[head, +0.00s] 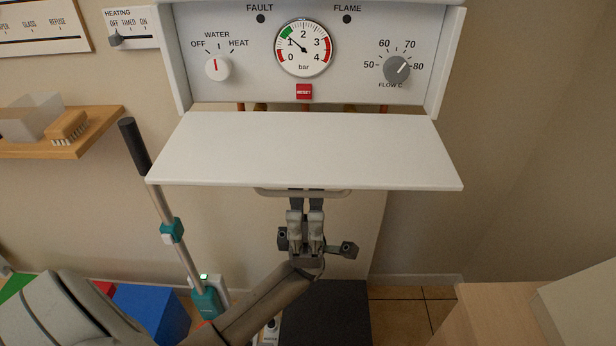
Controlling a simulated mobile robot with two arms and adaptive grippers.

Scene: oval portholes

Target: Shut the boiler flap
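The boiler flap (305,150) is a white panel hinged below the control panel. It hangs open, sticking out toward me almost level. A pale handle bar (268,191) shows under its front edge. My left gripper (306,203) is under the front edge, at the middle of this handle. Its two fingers point up at the bar with a narrow gap between them. The fingertips are partly hidden by the handle and flap edge, so I cannot tell whether they grip it. My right gripper is not in view.
The boiler control panel (345,80) has dials and a red reset button (304,91). A wooden shelf (85,145) with a brush (67,127) is at left. A stick vacuum (170,225) stands close to the flap's left corner. A wooden cabinet (500,315) is at lower right.

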